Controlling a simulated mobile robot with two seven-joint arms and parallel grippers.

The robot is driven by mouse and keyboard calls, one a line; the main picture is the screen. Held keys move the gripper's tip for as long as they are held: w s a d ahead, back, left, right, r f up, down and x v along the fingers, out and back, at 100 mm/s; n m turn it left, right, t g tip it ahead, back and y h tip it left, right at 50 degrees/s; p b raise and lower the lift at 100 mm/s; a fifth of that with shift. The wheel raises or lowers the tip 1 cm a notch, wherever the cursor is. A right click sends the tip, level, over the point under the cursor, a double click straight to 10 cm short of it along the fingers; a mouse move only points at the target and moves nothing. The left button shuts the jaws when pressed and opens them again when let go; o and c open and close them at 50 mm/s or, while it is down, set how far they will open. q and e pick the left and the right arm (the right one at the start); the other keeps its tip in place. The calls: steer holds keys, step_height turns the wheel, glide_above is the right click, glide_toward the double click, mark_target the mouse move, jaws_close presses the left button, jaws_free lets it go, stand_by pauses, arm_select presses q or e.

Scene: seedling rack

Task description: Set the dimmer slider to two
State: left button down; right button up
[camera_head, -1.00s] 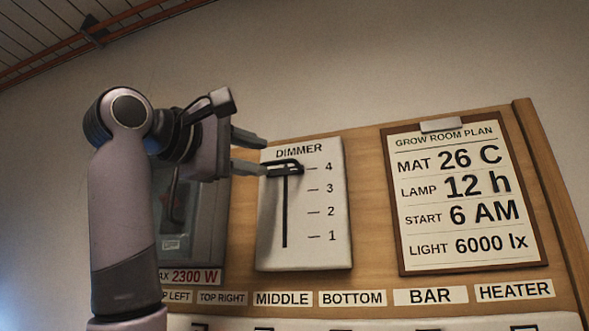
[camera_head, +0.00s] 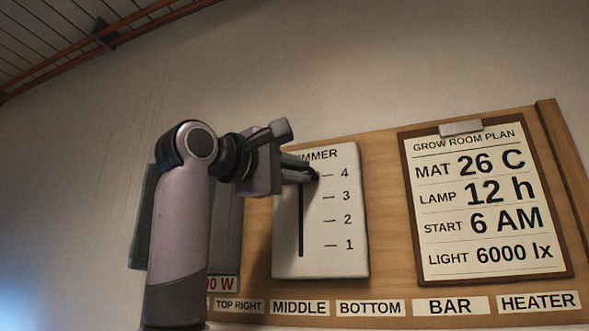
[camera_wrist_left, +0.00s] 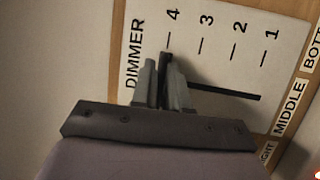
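The white dimmer panel (camera_head: 345,255) has a black vertical slot and marks 4, 3, 2, 1 from top to bottom. It also shows sideways in the left wrist view (camera_wrist_left: 215,65). The dark slider knob (camera_wrist_left: 166,62) is at the top end of the slot, level with the 4 mark. My left gripper (camera_head: 306,174) is at the knob, its fingers close together on either side of it. In the left wrist view the fingers (camera_wrist_left: 164,80) appear closed on the knob, which sticks out between them. The fingers hide most of the knob in the head view. My right gripper is out of view.
A framed grow room plan (camera_head: 484,267) hangs to the right on the wooden board (camera_head: 388,160). A grey box (camera_head: 228,225) is partly hidden behind my left arm. A row of labels runs below the panel. The wall above the board is clear.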

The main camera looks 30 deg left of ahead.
arm_select(q)
step_height(320, 180, down, 8)
steer(key=b, duration=0.7)
steer(key=shift+r, duration=0.1)
steer(key=c, duration=1.2)
jaws_free()
steer(key=b+v, duration=0.2)
steer(key=v, duration=0.5)
steer(key=shift+s+a+b, duration=0.1)
steer(key=shift+s+b, duration=0.05)
steer(key=shift+b, duration=0.2)
